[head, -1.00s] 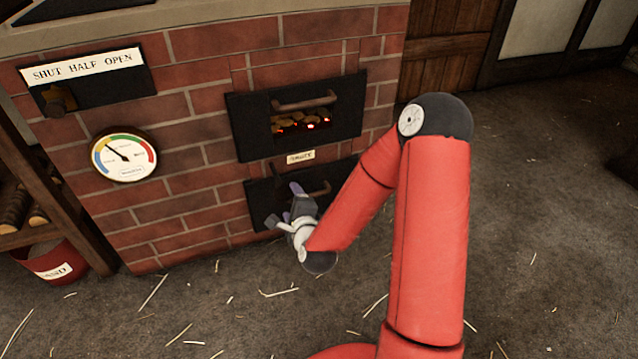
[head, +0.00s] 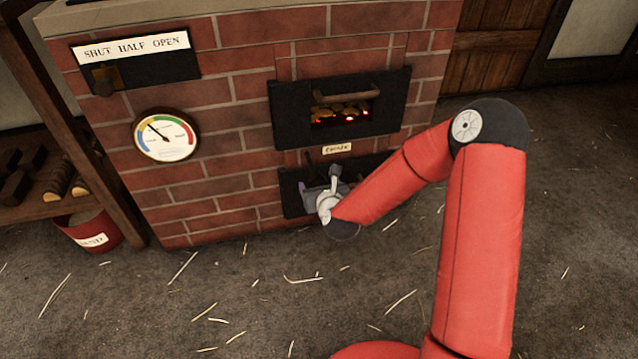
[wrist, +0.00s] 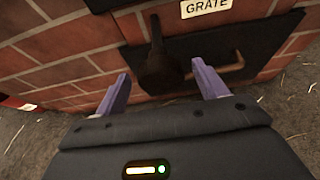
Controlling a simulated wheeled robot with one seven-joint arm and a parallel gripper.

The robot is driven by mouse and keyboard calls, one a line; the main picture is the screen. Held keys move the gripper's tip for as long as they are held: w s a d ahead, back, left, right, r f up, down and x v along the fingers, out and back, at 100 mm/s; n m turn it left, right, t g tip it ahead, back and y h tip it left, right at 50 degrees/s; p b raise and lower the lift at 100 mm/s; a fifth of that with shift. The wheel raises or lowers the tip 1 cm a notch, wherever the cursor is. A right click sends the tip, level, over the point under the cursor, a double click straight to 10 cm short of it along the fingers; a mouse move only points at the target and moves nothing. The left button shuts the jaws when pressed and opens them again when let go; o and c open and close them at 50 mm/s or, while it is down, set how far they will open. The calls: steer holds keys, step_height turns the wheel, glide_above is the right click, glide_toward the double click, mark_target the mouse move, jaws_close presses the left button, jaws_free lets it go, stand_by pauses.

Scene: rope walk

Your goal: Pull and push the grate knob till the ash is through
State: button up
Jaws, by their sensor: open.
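The grate knob (wrist: 158,68), dark and round-ended on a stem, stands out from the brick stove front below the GRATE label (wrist: 206,7). In the wrist view it lies between and just beyond the fingertips of my gripper (wrist: 160,85), which is open and empty. The knob seems apart from both fingers. In the head view my gripper (head: 325,190) is in front of the lower black door (head: 290,192) and hides most of the knob. Embers glow behind the upper fire door (head: 395,103). Any ash below is hidden.
The lower door has a brass handle (wrist: 232,64) right of the knob. A dial gauge (head: 165,136) and a SHUT HALF OPEN plate (head: 135,47) are on the bricks at left. A red sand bucket (head: 92,232) stands by the shelf. The straw-strewn floor (head: 220,290) is open.

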mark_target(312, 167)
steer(key=shift+x, duration=0.95)
steer(key=c, duration=1.3)
steer(key=w+b, duration=0.1)
steer(key=w, duration=0.1)
steer(key=w+a, duration=0.1)
steer(key=w, duration=0.1)
steer(key=w+b, duration=0.1)
steer(key=w, duration=0.1)
steer(key=shift+w+a+b, duration=0.15)
steer(key=shift+a+b, duration=0.2)
steer(key=shift+a, duration=0.05)
steer(key=shift+c, duration=0.3)
steer(key=shift+w+r, duration=0.1)
steer(key=shift+r, duration=0.05)
steer(key=o, duration=1.4)
steer(key=shift+c, duration=0.2)
steer(key=shift+p+v, duration=0.4)
steer(key=shift+v, duration=3.45)
